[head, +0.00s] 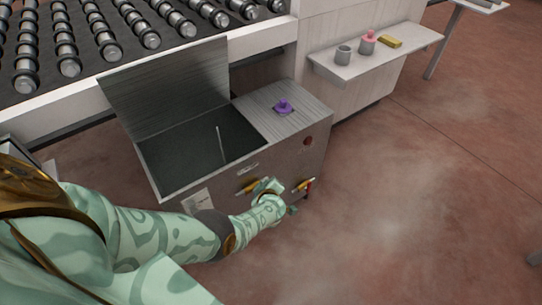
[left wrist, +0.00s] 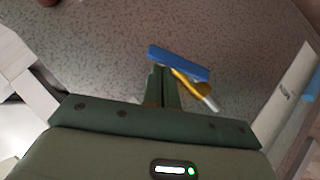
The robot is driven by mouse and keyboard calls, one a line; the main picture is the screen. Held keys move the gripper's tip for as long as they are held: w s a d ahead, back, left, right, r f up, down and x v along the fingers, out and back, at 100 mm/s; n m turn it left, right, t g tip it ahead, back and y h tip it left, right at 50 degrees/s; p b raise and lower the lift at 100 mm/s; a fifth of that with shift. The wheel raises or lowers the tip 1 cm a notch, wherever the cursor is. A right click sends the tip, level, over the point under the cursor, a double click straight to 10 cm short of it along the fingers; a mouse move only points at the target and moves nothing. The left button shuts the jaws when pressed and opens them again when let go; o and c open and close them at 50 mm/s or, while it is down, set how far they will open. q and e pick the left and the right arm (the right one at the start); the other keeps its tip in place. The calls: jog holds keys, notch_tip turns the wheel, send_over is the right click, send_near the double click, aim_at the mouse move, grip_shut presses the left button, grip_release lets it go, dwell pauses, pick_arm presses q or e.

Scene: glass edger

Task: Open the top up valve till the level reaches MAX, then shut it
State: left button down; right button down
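The grey tank (head: 180,186) stands with its lid (head: 170,85) raised. Two brass valve fittings project from its front: a left one (head: 248,187) and a right one (head: 302,185) with a red part. My left gripper (head: 268,188) is at the front, between them. In the left wrist view, a blue lever (left wrist: 180,63) on a yellow valve body (left wrist: 192,88) lies across the tips of my left gripper (left wrist: 164,80). Its dark green fingers are close together; I cannot tell whether they grip the lever. The level cannot be read. My right gripper is out of view.
A purple knob (head: 283,106) sits on the tank's top, and a dark red button (head: 308,141) is on its front. A thin pale rod (head: 221,143) stands inside the tank. A roller conveyor (head: 110,45) is behind. A shelf (head: 385,52) holds small items.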

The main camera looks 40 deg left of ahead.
pick_arm(q)
jog(key=shift+w+d+f+b, duration=0.3)
jog(key=shift+w+f+b, duration=0.55)
jog(key=shift+w+b, duration=0.1)
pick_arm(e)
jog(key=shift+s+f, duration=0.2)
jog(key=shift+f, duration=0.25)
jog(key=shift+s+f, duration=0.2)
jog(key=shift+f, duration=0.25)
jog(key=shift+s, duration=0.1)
